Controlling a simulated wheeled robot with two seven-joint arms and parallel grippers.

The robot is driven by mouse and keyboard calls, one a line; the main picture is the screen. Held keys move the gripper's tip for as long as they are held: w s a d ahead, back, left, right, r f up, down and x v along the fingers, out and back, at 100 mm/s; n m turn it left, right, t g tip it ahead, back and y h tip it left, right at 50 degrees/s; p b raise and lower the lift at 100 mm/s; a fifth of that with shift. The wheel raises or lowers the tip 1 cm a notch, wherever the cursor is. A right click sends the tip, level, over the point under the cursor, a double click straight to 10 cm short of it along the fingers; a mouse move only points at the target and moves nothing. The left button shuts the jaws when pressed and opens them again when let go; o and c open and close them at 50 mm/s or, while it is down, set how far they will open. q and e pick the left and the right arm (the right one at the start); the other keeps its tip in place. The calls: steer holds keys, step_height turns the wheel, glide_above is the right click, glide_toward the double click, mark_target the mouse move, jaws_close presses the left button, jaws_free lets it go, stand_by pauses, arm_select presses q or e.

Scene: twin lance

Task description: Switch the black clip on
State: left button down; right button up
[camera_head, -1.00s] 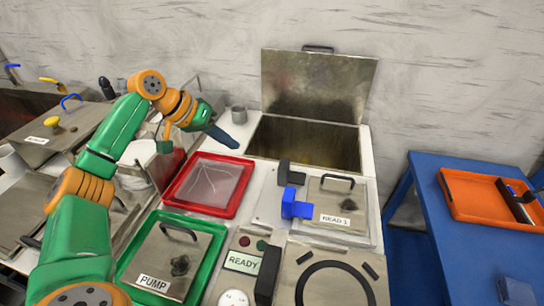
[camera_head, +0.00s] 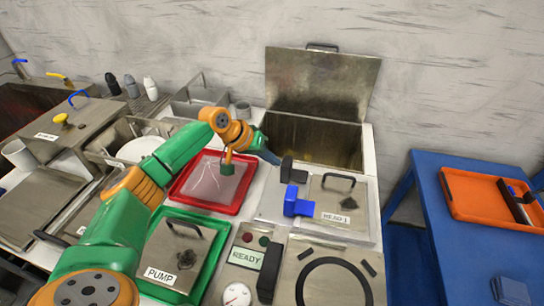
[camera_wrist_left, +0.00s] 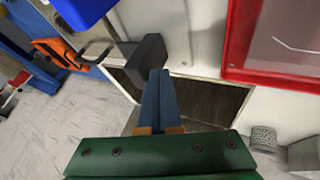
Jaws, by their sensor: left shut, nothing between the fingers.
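A small black clip (camera_head: 288,169) stands upright on the metal plate behind a bright blue clip (camera_head: 295,203), left of the READ 1 lid. In the left wrist view the black clip (camera_wrist_left: 146,58) shows just beyond my fingertips, with the blue clip (camera_wrist_left: 82,10) at the top edge. My left gripper (camera_head: 272,158) has its blue fingers shut and empty, close to the black clip on its left. I cannot tell whether they touch it. In the left wrist view the shut fingers (camera_wrist_left: 158,78) point towards the clip. My right gripper is not in view.
A red tray (camera_head: 178,189) lies left of the clips, and a green tray (camera_head: 213,270) with the PUMP lid is nearer. An open metal basin (camera_head: 315,141) is behind. Another black upright block (camera_head: 268,275) stands by the READY panel (camera_head: 245,258). A blue table (camera_head: 440,235) is at right.

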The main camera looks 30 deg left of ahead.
mark_target(286, 163)
arm_select(q)
steer(key=d+p, duration=0.2)
steer(key=shift+w+d+r, duration=0.15)
steer(key=shift+w+d, duration=0.2)
steer(key=shift+d, duration=0.05)
steer(key=shift+w+d, duration=0.1)
steer(key=shift+d, duration=0.25)
steer(key=shift+f, duration=0.25)
steer(key=shift+a, duration=0.1)
steer(key=shift+p, duration=0.35)
